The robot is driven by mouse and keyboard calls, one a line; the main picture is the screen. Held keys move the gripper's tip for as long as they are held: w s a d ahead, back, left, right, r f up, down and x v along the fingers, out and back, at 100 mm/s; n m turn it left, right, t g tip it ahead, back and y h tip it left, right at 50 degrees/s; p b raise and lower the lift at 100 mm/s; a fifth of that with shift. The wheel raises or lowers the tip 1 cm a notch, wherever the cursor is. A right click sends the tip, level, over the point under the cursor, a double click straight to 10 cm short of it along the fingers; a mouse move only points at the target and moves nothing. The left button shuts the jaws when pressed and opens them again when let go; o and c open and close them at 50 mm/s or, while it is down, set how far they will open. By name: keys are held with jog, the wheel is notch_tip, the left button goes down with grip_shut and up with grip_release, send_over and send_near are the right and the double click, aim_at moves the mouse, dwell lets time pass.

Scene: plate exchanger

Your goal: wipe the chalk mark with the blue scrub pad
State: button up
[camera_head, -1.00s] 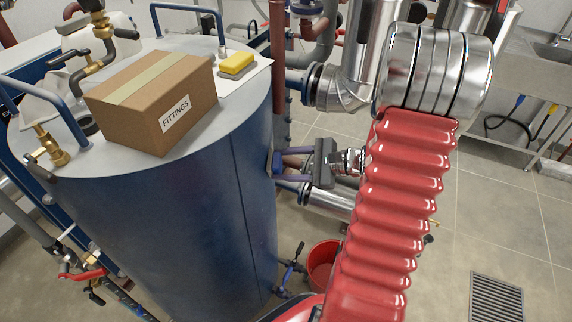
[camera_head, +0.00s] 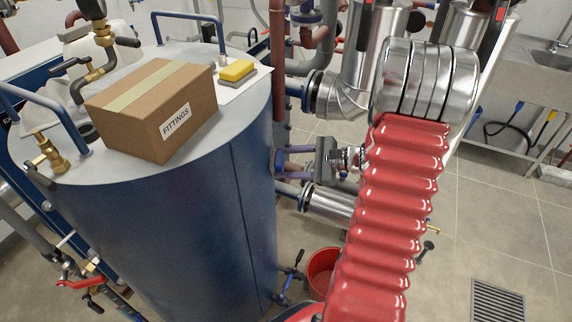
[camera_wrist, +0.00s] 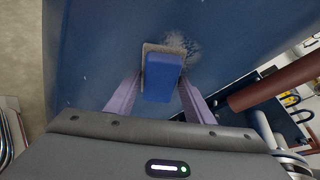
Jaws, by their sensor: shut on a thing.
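The blue scrub pad (camera_wrist: 162,78) is between the two purple fingers of my gripper (camera_wrist: 160,88) in the wrist view, with a beige layer on its far side. The gripper is shut on it. The pad is against or very close to the blue tank wall; I cannot tell if it touches. The whitish chalk mark (camera_wrist: 186,46) shows as a smudge on the wall just beyond and right of the pad; part of it may be hidden behind the pad. In the head view my gripper (camera_head: 278,162) is at the right side of the blue tank (camera_head: 190,215).
A cardboard box (camera_head: 140,135) marked FITTINGS and a yellow and grey sponge (camera_head: 237,72) on a white sheet lie on the tank top. Pipes (camera_head: 328,205) run close behind my gripper. A red bucket (camera_head: 321,270) stands on the floor below.

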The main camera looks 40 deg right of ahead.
jog(key=shift+w+d, duration=0.6)
jog(key=shift+w, duration=0.15)
jog(key=shift+w+d, duration=0.55)
jog(key=shift+w, duration=0.2)
jog(key=shift+s, duration=0.1)
jog(key=shift+s+a, duration=1.3)
jog(key=shift+a, duration=0.05)
jog(key=shift+s+a, duration=1.2)
jog(key=shift+s, duration=0.25)
jog(key=shift+r, duration=0.15)
